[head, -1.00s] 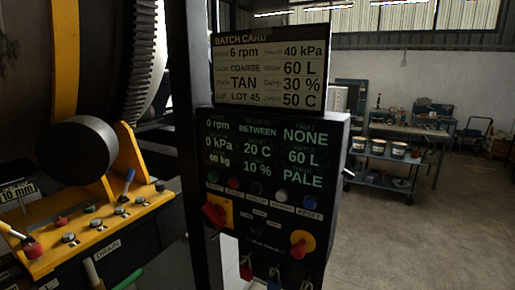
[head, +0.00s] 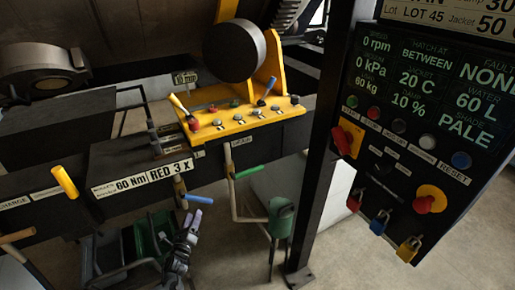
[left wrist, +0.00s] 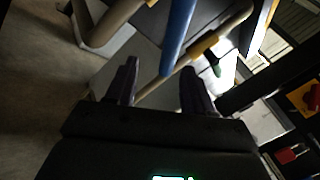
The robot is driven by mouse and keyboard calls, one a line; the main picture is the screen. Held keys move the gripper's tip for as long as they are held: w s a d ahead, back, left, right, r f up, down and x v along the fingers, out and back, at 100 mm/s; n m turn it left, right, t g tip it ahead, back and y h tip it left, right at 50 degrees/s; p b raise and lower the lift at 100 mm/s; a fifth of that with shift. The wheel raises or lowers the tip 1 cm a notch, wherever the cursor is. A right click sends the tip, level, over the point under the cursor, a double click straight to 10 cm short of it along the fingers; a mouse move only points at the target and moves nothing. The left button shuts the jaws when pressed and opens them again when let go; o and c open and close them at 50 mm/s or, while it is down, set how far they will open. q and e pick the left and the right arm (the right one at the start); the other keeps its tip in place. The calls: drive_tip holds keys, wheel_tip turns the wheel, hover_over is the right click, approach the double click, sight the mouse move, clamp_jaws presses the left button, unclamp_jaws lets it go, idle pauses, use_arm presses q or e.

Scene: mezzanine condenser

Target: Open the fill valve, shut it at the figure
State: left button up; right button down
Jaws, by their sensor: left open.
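A valve with a blue lever handle (head: 198,199) sits on a pipe below the yellow-topped bench. Its label is not readable, so I cannot tell for sure that it is the fill valve. My left gripper (head: 192,218) is just below this handle, open and empty. In the left wrist view the open fingers (left wrist: 160,66) point at the blue handle (left wrist: 179,38), which lies just beyond and between the tips; contact cannot be told. The control panel (head: 397,195) shows water at 60 L. My right gripper is out of view.
A green lever (head: 250,171) on another pipe is close on the right, and a yellow handle (head: 65,181) is at left. A dark post (head: 325,170) stands before the panel. A green bin (head: 281,217) hangs below. Floor at lower right is clear.

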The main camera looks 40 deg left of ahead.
sight(196, 197)
use_arm(q)
drive_tip(key=w+d+r+n+g+y+b, duration=0.2)
drive_tip(key=d+n+g+y+b, duration=0.15)
drive_tip(key=n+g+b, duration=0.2)
drive_tip(key=b+x, duration=0.1)
drive_tip(key=x, duration=0.9)
drive_tip(key=shift+w+a, duration=0.2)
drive_tip(key=shift+w, duration=0.2)
drive_tip(key=shift+r, duration=0.1)
clamp_jaws()
